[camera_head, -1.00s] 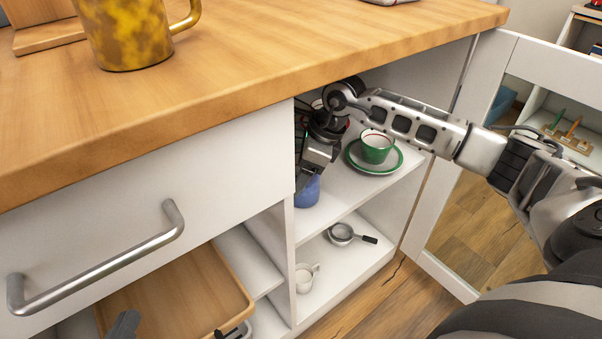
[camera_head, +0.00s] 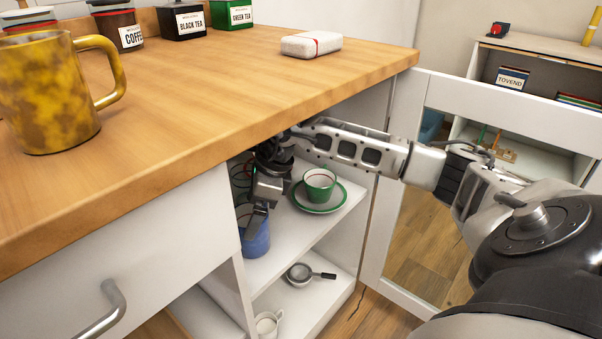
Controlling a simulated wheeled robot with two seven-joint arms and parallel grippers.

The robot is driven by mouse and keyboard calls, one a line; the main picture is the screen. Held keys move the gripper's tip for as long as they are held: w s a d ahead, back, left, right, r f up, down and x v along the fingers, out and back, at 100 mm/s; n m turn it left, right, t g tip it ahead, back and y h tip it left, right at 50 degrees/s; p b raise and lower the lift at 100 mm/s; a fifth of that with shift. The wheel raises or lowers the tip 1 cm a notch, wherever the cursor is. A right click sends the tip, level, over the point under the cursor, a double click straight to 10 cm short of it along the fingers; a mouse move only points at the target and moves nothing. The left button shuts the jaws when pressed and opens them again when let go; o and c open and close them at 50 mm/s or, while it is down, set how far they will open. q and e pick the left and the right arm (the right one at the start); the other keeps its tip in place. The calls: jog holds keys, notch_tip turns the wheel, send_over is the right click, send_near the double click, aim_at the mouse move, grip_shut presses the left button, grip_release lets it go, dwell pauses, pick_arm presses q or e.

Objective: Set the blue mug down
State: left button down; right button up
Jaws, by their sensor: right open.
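The blue mug (camera_head: 258,243) stands on the upper shelf inside the open cabinet, near the shelf's front left. The cabinet's divider and my gripper hide part of it. My right gripper (camera_head: 256,222) reaches into the cabinet from the right, pointing down at the mug's top. Its jaws are open; whether a finger touches the mug I cannot tell. My left gripper is not in view.
A green cup (camera_head: 319,183) on a green saucer (camera_head: 322,207) stands right of the mug on the shelf. A small strainer (camera_head: 300,273) and white cup (camera_head: 267,325) are below. The counter (camera_head: 220,85) overhangs my arm; the cabinet door (camera_head: 470,97) stands open at right.

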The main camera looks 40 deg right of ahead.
jog(key=s+d+r, duration=0.1)
jog(key=s+d, duration=0.7)
jog(key=d, duration=0.1)
jog(key=shift+d+p, duration=0.25)
jog(key=shift+p, duration=0.1)
